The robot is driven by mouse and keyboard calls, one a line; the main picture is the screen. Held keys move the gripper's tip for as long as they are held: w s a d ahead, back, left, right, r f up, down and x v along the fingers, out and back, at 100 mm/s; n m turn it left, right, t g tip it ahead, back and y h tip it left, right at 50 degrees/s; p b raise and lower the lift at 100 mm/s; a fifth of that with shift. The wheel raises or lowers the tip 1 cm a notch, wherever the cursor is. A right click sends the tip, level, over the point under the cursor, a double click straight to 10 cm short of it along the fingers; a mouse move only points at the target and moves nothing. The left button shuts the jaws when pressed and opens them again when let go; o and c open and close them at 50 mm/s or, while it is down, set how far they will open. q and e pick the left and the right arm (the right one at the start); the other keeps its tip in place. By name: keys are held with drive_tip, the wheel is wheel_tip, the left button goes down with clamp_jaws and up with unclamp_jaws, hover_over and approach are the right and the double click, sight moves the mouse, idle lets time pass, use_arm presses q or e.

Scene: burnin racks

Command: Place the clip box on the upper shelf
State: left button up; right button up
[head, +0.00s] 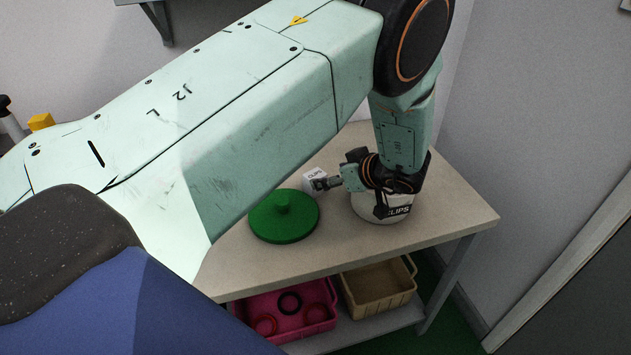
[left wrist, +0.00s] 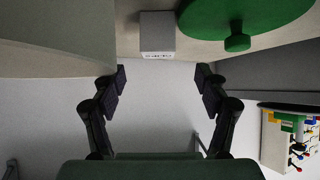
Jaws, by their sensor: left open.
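The clip box, a small white box (head: 311,176) with dark lettering, stands on the table (head: 455,215) behind the green lid-like disc. In the left wrist view the box (left wrist: 157,32) is beyond the fingertips and lined up with the gap between them. My left gripper (head: 322,184) is open and empty, its fingers pointing at the box; part of the box is hidden behind them in the head view. Only a grey-green edge and bracket of a wall shelf (head: 154,12) show at the top of the head view. My right gripper is not visible.
A green knobbed disc (head: 285,216) lies beside the box. A white round tub (head: 372,208) with a dark CLIPS label stands under my left wrist. Below are a pink tray (head: 330,322) and a tan bin (head: 380,290). The table's right end is clear.

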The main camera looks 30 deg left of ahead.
sight(317, 175)
use_arm(q)
drive_tip(key=b+x, duration=0.1)
drive_tip(key=x, duration=0.4)
drive_tip(key=shift+w+a, duration=0.1)
drive_tip(key=shift+w, duration=0.1)
drive_tip(key=shift+a+f, duration=0.2)
drive_tip(key=shift+a, duration=0.25)
drive_tip(key=shift+w+a+f, duration=0.2)
drive_tip(key=shift+w+f, duration=0.05)
drive_tip(key=shift+w, duration=0.05)
drive_tip(key=shift+s+d+r, duration=0.1)
drive_tip(key=shift+s+r, duration=0.05)
drive_tip(key=shift+r, duration=0.05)
drive_tip(key=c, duration=0.5)
drive_tip(key=shift+f, duration=0.1)
drive_tip(key=c, duration=0.8)
wheel_tip(317, 175, up, 9)
drive_tip(key=shift+r+p, duration=0.15)
drive_tip(key=shift+p, duration=0.8)
drive_tip(key=shift+r, duration=0.35)
